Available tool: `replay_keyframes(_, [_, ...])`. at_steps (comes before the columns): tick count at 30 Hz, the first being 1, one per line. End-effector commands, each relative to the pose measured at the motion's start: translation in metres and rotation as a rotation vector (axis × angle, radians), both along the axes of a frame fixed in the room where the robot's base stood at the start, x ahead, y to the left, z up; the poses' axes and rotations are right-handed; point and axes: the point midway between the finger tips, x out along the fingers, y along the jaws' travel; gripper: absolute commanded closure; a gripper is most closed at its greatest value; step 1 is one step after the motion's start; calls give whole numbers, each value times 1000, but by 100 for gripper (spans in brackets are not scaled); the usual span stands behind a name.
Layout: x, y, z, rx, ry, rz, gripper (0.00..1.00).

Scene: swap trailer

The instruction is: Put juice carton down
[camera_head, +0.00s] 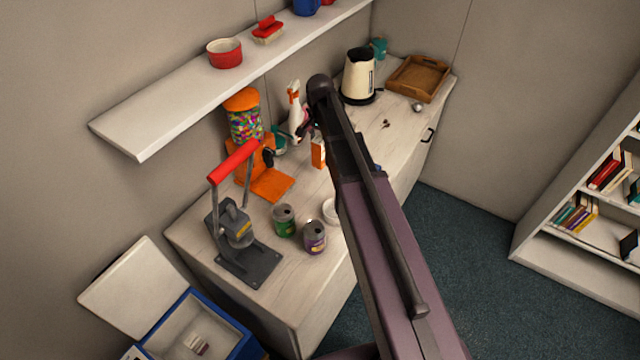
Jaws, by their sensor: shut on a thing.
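The juice carton (318,153), orange with a white side, is at the middle of the white counter, partly hidden behind my arm. My gripper (309,130) is small and dark in this view, just above the carton, and is shut on it. The fingertips are mostly hidden by my own arm. I cannot tell whether the carton's base touches the counter.
A white and orange spray bottle (296,112) stands close behind on the left. A candy dispenser (245,125), juice press (240,225), cans (284,220) and white bowl (330,211) crowd the near counter. A kettle (358,76) and wooden tray (420,79) stand farther back.

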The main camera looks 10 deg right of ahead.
Motion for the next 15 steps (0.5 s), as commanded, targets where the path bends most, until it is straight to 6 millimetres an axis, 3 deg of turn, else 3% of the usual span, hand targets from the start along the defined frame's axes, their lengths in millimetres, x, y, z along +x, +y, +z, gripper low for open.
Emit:
replay_keyframes(8, [0, 0, -3, 0, 0, 0, 100])
replay_keyframes(15, [0, -1, -21, 0, 0, -1, 100])
